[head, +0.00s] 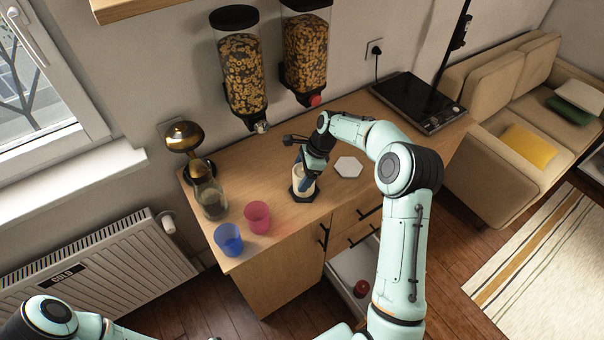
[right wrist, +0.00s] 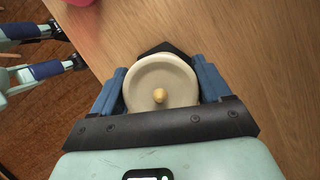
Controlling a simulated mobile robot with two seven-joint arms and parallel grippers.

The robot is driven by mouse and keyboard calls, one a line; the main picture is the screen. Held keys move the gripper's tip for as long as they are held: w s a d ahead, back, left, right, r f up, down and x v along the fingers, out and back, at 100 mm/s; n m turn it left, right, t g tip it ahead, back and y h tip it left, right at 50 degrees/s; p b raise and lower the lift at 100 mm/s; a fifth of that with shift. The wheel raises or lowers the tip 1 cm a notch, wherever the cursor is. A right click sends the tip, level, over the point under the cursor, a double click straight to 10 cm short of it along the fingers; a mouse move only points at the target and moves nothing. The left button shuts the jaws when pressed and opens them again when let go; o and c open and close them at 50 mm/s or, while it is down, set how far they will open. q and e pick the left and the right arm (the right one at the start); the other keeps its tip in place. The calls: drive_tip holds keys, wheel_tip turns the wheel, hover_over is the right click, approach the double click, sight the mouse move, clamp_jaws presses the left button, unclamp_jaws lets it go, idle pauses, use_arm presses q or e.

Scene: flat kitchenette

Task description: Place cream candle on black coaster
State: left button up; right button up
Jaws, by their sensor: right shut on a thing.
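The cream candle (head: 306,180) is upright between the fingers of my right gripper (head: 307,172), which is shut on it. In the right wrist view the round candle top (right wrist: 160,84), with a small yellowish wick tip, sits between the two blue fingers of the right gripper (right wrist: 160,90). The black coaster (head: 303,196) lies on the wooden counter directly under the candle. A dark corner of the coaster shows past the candle in the right wrist view (right wrist: 165,48). I cannot tell whether the candle's base touches the coaster. My left gripper is not shown in the head view.
A white hexagonal coaster (head: 348,167) lies to the right. A pink cup (head: 257,217), a blue cup (head: 228,239) and a glass jar (head: 211,201) stand to the left. Cereal dispensers (head: 242,75) hang behind. A black hob (head: 418,103) is on the counter's right end.

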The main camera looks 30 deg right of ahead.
drive_tip(key=shift+f, duration=0.1)
drive_tip(key=o, duration=1.2)
drive_tip(key=shift+o, duration=0.2)
drive_tip(key=v, duration=1.2)
